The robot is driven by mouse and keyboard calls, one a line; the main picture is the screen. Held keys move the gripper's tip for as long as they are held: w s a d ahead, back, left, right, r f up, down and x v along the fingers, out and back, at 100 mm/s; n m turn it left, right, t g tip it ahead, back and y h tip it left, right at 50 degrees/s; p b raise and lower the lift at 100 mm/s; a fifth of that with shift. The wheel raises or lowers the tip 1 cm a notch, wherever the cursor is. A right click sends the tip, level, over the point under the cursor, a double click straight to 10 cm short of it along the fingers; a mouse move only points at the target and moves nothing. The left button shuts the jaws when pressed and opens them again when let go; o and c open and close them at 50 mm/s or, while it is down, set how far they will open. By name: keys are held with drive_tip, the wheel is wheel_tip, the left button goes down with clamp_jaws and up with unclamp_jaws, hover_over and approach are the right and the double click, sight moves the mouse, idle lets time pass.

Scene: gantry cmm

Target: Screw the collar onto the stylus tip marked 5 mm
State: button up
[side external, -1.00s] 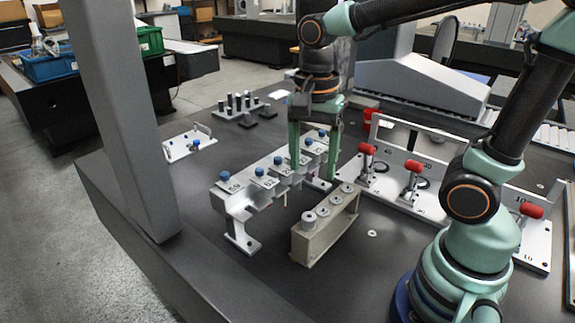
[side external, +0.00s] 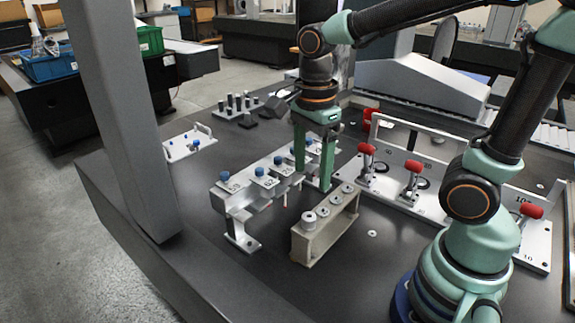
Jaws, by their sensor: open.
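The silver stylus rack (side external: 243,198) holds a row of blue-capped styluses, such as the stylus at its near end (side external: 224,176). Its number labels are too small to read, so I cannot tell which is 5 mm. Several grey ring-topped pieces, probably the collars (side external: 309,217), sit in a row on a beige block (side external: 318,240) to the right of the rack. My gripper (side external: 312,178) points down with its two green fingers apart, between the rack's far part and the block's far end. Nothing shows between its fingers. The fingers hide part of the rack's far end.
A white bracket plate with red-handled clamps (side external: 412,180) stands to the right. A white tray (side external: 188,145) and a holder with black pegs (side external: 238,105) lie behind left. A thick grey column (side external: 125,120) rises at left. The table front is clear.

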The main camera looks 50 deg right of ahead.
sight(309, 216)
wheel_tip(309, 216, down, 11)
drive_tip(key=shift+r, duration=0.1)
idle(0.3)
drive_tip(key=shift+c, duration=0.4)
clamp_jaws()
drive_tip(key=m, duration=0.6)
drive_tip(key=shift+o, duration=0.2)
unclamp_jaws()
